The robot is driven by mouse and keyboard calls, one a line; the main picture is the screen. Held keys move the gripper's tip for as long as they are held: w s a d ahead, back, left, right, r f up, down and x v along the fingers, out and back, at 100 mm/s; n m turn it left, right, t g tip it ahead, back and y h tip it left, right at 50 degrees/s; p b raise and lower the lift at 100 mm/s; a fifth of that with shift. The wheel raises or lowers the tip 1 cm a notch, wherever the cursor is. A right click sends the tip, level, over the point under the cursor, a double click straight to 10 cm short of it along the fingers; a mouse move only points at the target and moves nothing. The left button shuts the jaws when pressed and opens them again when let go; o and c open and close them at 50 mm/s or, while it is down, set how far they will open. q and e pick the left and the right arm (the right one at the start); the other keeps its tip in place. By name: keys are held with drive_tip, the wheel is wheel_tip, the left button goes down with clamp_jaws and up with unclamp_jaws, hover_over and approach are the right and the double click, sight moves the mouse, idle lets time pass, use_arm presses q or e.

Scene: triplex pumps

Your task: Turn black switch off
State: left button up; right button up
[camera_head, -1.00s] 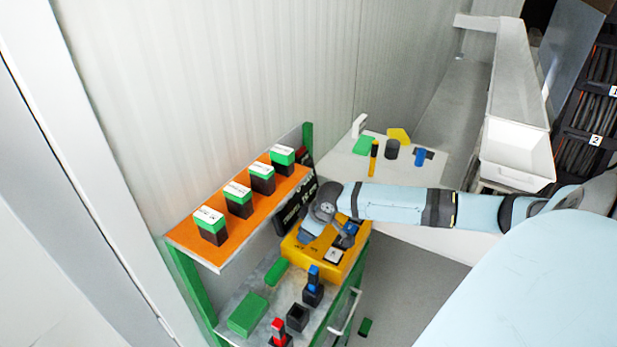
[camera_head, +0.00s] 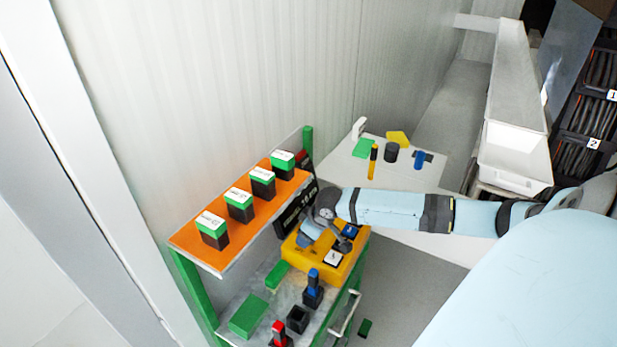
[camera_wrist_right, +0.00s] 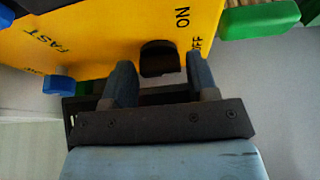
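A yellow box (camera_head: 300,262) stands at the far end of the green-framed cart. In the right wrist view the yellow box (camera_wrist_right: 100,25) carries the labels FAST, ON and OFF. The black switch (camera_wrist_right: 160,58) sits in its face near ON and OFF. My right gripper (camera_wrist_right: 162,76) is open, with one finger on each side of the black switch. I cannot tell whether the fingers touch it. In the head view my right gripper (camera_head: 338,238) is over the box, and I cannot make out the black switch. My left gripper is not in view.
An orange shelf (camera_head: 240,245) with several green-and-black blocks stands left of the box. Blue (camera_head: 313,285) and red (camera_head: 279,328) handled parts sit in front of it. A white table (camera_head: 345,165) with small parts lies behind my arm. Blue (camera_wrist_right: 58,84) and green (camera_wrist_right: 258,22) parts flank the switch.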

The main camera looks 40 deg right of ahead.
drive_tip(key=b+v, duration=0.1)
drive_tip(key=v, duration=1.2)
drive_tip(key=shift+r+b, duration=0.3)
drive_tip(key=shift+r, duration=0.05)
drive_tip(key=shift+s, duration=0.2)
